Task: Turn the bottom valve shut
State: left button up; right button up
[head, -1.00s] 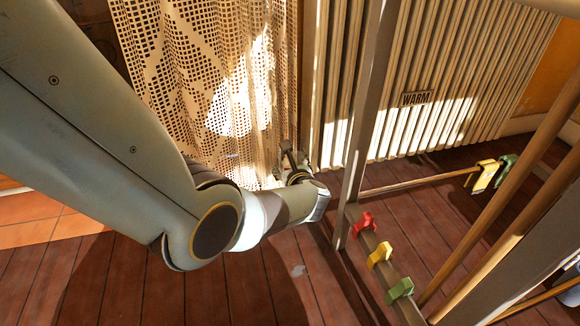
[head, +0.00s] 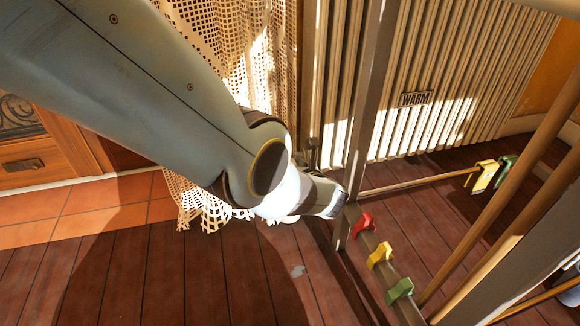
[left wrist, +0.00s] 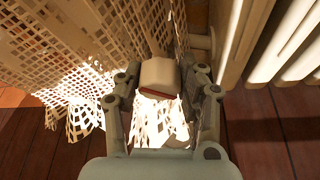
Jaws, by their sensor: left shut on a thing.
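The valve's pale, rounded knob (left wrist: 159,76), with a reddish-brown edge underneath, sits low beside the radiator (head: 425,90) in the left wrist view. My left gripper (left wrist: 165,80) is closed around it, one finger on each side. A pale pipe fitting (left wrist: 200,42) shows beyond the knob. In the head view my left wrist hides the knob, and only a bit of the gripper (head: 313,155) shows at the radiator's lower left. How far the valve is turned I cannot tell. My right gripper is out of view.
A crocheted lace curtain (head: 235,50) hangs close left of the gripper, its hem near the floor. A drying rack's upright (head: 365,120) stands just right of my wrist, with coloured pegs (head: 380,255) on its rail. Open plank floor (head: 180,280) lies in front.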

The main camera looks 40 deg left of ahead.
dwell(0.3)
pick_arm(q)
jog(key=o, duration=1.2)
jog(key=shift+d, duration=0.15)
jog(key=v, duration=0.7)
jog(key=shift+s+d, duration=0.1)
